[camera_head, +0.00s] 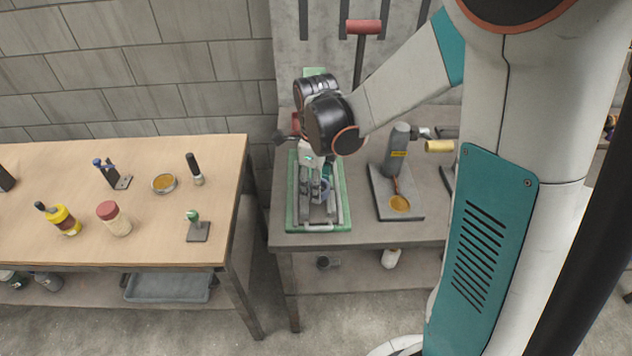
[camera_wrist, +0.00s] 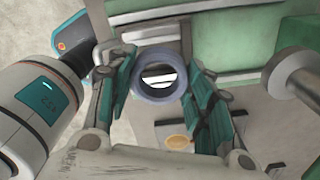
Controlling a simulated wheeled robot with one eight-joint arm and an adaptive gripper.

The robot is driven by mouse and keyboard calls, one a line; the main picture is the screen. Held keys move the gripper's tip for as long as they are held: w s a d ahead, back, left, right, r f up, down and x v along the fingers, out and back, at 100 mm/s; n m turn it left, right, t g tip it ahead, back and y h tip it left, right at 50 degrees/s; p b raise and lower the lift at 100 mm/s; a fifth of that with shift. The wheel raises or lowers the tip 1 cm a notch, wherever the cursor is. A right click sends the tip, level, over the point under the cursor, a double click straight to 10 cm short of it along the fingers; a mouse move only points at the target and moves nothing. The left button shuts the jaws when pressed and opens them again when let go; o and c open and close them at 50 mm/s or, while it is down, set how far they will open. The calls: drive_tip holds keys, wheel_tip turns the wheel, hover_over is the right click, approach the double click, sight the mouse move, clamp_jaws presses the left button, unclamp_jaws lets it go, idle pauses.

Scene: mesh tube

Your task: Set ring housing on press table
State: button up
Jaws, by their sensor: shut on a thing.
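My gripper (camera_head: 321,186) is over the green press base (camera_head: 292,212) on the grey bench. In the wrist view my gripper (camera_wrist: 160,90) is shut on the ring housing (camera_wrist: 157,91), a blue-grey ring held between the teal finger pads. The ring's hole faces the wrist camera, with a bright surface showing through. The green press (camera_wrist: 235,35) and a pale plate (camera_wrist: 140,32) lie beyond it. In the head view my wrist and fingers hide most of the ring and press table. I cannot tell whether the ring touches the table.
A metal cylinder (camera_wrist: 293,74) is close at the right in the wrist view. A grey stand (camera_head: 383,199) with an orange disc (camera_head: 399,203) is right of the press. A wooden table (camera_head: 150,230) with small items is at the left.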

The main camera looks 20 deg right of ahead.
drive_tip(key=shift+f+b, duration=1.55)
drive_tip(key=shift+f, duration=0.1)
idle(2.3)
drive_tip(key=o, duration=1.4)
drive_tip(key=shift+c, duration=0.2)
drive_tip(key=shift+r, duration=0.1)
wheel_tip(320, 180, up, 12)
drive_tip(key=s+r+n+t, duration=0.1)
drive_tip(key=s+n+t, duration=0.2)
drive_tip(key=s+n, duration=0.4)
drive_tip(key=s+r+n+t, duration=0.2)
drive_tip(key=s+n, duration=0.6)
drive_tip(key=n, duration=1.1)
drive_tip(key=shift+d+t, duration=0.15)
drive_tip(key=shift+t, duration=0.95)
